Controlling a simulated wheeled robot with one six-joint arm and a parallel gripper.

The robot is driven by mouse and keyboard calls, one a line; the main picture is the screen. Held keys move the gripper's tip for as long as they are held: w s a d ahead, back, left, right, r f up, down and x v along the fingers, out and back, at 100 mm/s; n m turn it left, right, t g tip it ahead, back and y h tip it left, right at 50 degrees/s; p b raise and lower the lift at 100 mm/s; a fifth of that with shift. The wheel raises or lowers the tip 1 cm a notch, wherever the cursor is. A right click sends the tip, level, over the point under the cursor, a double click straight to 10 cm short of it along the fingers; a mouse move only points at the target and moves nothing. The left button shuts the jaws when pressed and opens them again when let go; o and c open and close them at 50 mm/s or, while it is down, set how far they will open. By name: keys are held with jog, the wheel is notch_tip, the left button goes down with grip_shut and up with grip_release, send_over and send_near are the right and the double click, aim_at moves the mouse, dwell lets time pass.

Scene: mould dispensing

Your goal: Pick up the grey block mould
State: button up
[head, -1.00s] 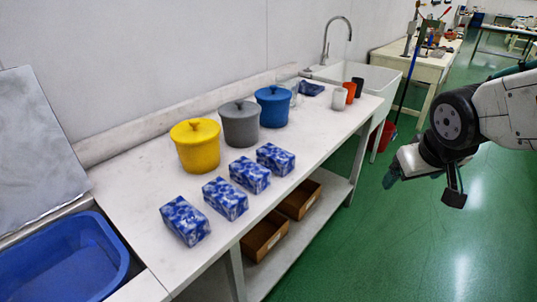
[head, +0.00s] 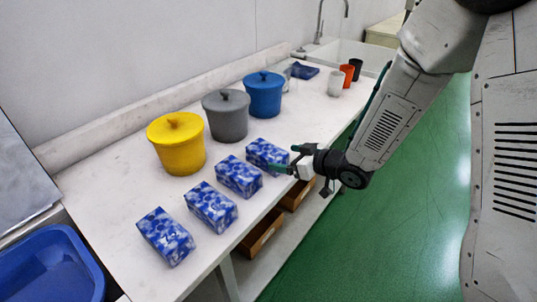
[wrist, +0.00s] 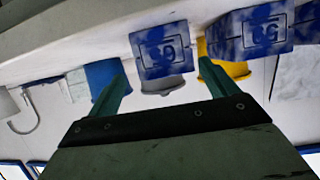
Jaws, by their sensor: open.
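No plain grey block shows. Several blue-and-white patterned blocks stand in a row along the bench's front: the far one (head: 267,155), then a second (head: 239,176), a third (head: 211,207) and the nearest (head: 165,237). The grey thing in view is a lidded pot (head: 226,117) behind them. My gripper (head: 287,159) is open and empty at the far block's front right side; contact cannot be told. In the wrist view, the picture looks upside down, and a numbered patterned block (wrist: 163,50) shows beyond and between my fingers, with the grey pot (wrist: 165,85) behind it.
A yellow pot (head: 178,147) and a blue pot (head: 264,96) flank the grey one. Small cups (head: 336,83) stand farther along the white bench (head: 110,185). A blue basin (head: 50,268) is at left. Brown boxes (head: 262,232) sit on the lower shelf.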

aim_at(271, 157)
jog(key=x, duration=0.6)
jog(key=shift+s+a+f, duration=0.25)
jog(key=shift+a+f, duration=0.1)
jog(key=shift+f, duration=0.05)
jog(key=shift+d+r, duration=0.1)
jog(key=c, duration=1.6)
